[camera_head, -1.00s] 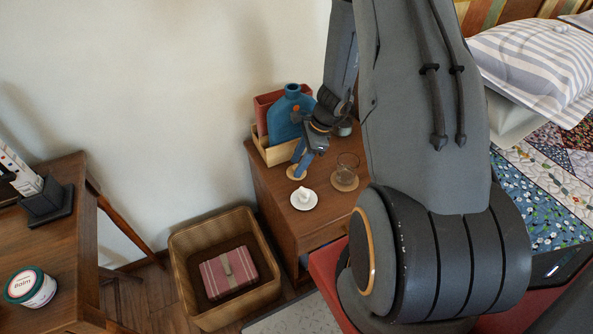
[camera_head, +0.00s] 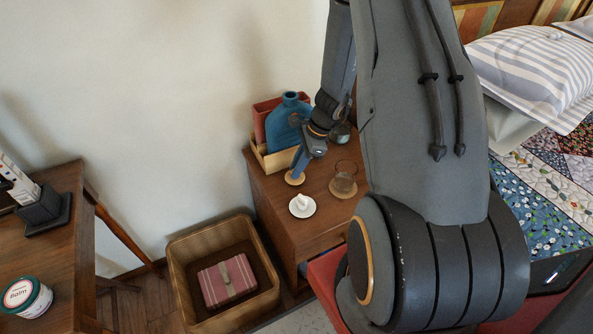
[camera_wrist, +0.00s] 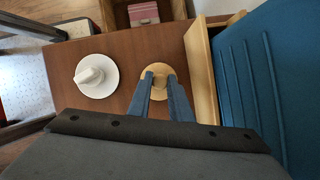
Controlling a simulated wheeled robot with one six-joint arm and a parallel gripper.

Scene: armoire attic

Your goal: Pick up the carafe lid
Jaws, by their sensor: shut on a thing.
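The carafe lid is a round, light wooden disc (camera_wrist: 158,69) with a small knob, and it also shows in the head view (camera_head: 295,180). It is at the top of the dark wooden nightstand (camera_head: 274,205); I cannot tell whether it touches the surface. My gripper (camera_wrist: 160,79) points down over the lid, its two blue fingers shut on the knob. In the head view my gripper (camera_head: 298,172) partly hides the lid.
A white saucer with a small white object (camera_head: 302,206) sits beside the lid. A glass on a round coaster (camera_head: 344,178) stands right. A blue bottle (camera_head: 290,122) in a wooden tray is close behind.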

